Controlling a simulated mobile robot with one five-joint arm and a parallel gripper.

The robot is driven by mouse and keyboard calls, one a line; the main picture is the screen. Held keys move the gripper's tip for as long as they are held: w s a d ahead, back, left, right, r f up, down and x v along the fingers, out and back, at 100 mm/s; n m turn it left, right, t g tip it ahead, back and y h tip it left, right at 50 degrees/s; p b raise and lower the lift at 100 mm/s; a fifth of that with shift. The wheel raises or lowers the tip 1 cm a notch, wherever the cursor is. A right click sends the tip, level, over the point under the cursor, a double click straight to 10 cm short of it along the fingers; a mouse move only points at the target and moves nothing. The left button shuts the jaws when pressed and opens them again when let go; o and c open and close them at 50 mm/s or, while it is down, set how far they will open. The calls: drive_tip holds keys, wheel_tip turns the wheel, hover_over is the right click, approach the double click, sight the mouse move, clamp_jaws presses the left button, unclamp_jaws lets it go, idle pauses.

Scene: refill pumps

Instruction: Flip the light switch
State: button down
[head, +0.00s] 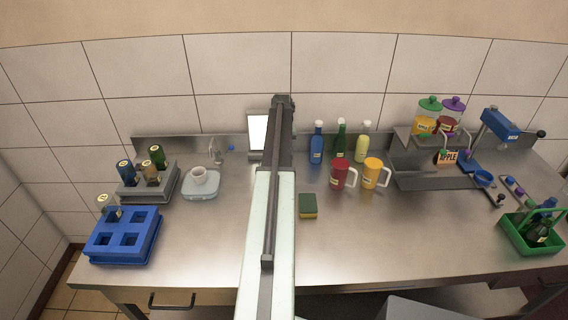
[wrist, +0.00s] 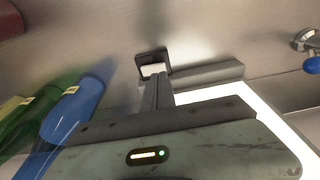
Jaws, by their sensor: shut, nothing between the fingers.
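In the wrist view, a small dark plate with a white piece, which looks like the light switch (wrist: 152,58), is at the upper middle against the grey metal surface. My gripper (wrist: 156,78) comes up from below with its dark fingers together and empty. The fingertips overlap the lower edge of the white piece; I cannot tell whether they touch it. The switch's position, up or down, is not clear. In the head view my arm reaches away over the middle of the counter and hides the switch and the fingertips.
A lit white panel (head: 257,132) stands beside my arm. A blue bottle (head: 317,144) and a green bottle (head: 340,139) stand close on the right. A tap (head: 216,150) is on the left. The front middle counter is mostly clear, apart from a sponge (head: 308,206).

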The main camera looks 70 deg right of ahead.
drive_tip(key=shift+f+b, duration=1)
drive_tip(key=shift+f, duration=0.05)
drive_tip(key=shift+r, duration=0.1)
idle(0.3)
wheel_tip(320, 180, up, 7)
drive_tip(key=p, duration=0.7)
